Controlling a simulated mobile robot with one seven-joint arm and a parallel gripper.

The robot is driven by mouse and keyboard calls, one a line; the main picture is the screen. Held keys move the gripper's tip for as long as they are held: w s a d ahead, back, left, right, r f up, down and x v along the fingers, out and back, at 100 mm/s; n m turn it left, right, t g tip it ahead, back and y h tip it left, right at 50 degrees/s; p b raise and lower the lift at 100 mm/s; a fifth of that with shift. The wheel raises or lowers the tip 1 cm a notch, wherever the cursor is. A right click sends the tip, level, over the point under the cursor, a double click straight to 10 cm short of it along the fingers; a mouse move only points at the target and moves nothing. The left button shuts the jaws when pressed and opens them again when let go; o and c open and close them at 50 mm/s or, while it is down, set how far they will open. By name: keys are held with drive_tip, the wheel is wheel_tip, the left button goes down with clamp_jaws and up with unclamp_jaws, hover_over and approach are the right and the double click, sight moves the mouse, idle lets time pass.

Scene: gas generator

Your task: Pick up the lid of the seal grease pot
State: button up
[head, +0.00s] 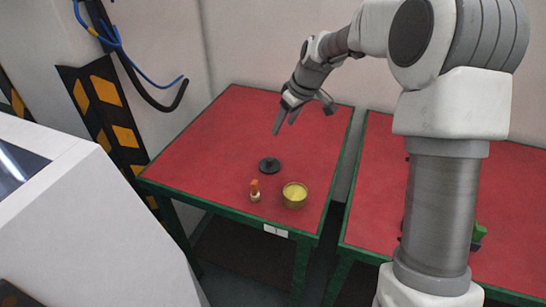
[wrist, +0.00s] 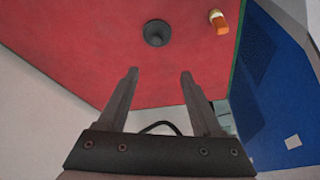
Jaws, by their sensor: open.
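The black round lid (head: 269,165) with a raised knob lies on the red table top. In the wrist view the lid (wrist: 157,33) lies beyond my fingertips, a little left of the line between them. The pot (head: 294,195), a round container with yellow content, stands open on the table to the right and front of the lid. My gripper (head: 284,122) hangs above the table, behind the lid and apart from it. In the wrist view my gripper (wrist: 159,72) has its two fingers spread with nothing between them.
A small orange-topped object (head: 255,190) stands left of the pot; it also shows in the wrist view (wrist: 218,21). The red table (head: 200,150) has a green edge and much bare surface. A second red table (head: 375,165) stands to the right across a gap. A wall rises behind.

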drive_tip(key=f, duration=0.1)
hover_over(270, 159)
drive_tip(key=s, duration=0.2)
drive_tip(key=f, duration=0.7)
drive_tip(key=d+f+b, duration=0.1)
drive_tip(key=f, duration=0.3)
drive_tip(key=shift+w, duration=0.15)
drive_tip(key=shift+d+x, duration=0.15)
drive_tip(key=shift+x, duration=1.2)
drive_tip(key=shift+d+x, duration=0.2)
drive_tip(key=shift+x, duration=1.1)
drive_tip(key=shift+f, duration=0.1)
drive_tip(key=shift+c, duration=0.2)
clamp_jaws()
